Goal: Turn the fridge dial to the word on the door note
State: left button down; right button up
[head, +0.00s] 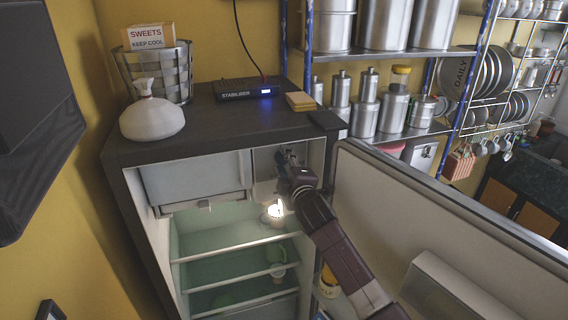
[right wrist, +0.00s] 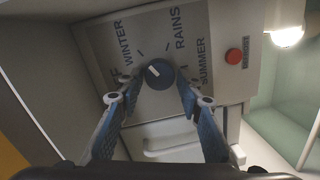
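The fridge dial (right wrist: 159,74) is a round dark knob with a white mark, on a grey panel inside the open fridge (head: 134,172). The words WINTER, RAINS and SUMMER stand around it, with one more word partly hidden at the left. The white mark points up and left in the right wrist view, nearest WINTER. My right gripper (right wrist: 159,98) is open, a finger on each side of the dial; I cannot tell if they touch it. It also shows in the head view (head: 284,156), at the panel. I cannot make out the door note. My left gripper is not in view.
A red button (right wrist: 234,56) is beside the dial panel. A lit bulb (head: 277,210) hangs below it. The open door (head: 400,205) stands right of my right arm. A white bundle (head: 152,118), basket (head: 180,75) and stabiliser (head: 247,91) stand on top. Canisters (head: 365,112) fill the rack.

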jog(key=shift+o, duration=1.1)
jog(key=v, duration=1.2)
